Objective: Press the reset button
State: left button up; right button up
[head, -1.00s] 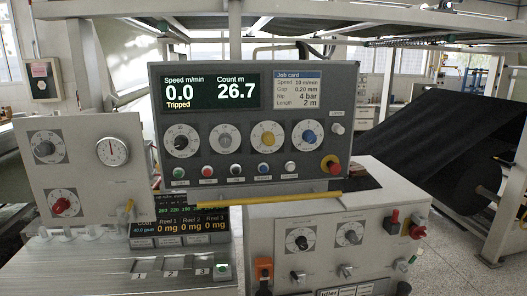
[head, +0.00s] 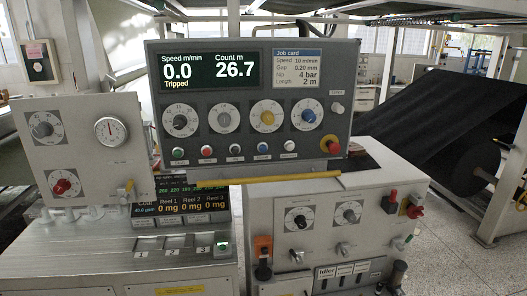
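The control panel (head: 345,120) stands in front of me with a row of small push buttons below its dials. They are a green button (head: 178,152), a red button (head: 207,151), a dark button (head: 235,150), a blue button (head: 263,147) and a white button (head: 289,146). The label under the blue one seems to read Reset, but the print is tiny. The display (head: 210,70) shows speed 0.0, count 26.7 and "Tripped". Neither of my grippers is in view.
A red knob on a yellow base (head: 332,147) sits at the panel's lower right. A yellow bar (head: 285,178) runs below the panel. A dial cabinet (head: 85,150) stands left, another cabinet (head: 375,235) below right. A dark web roll (head: 470,175) lies at right.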

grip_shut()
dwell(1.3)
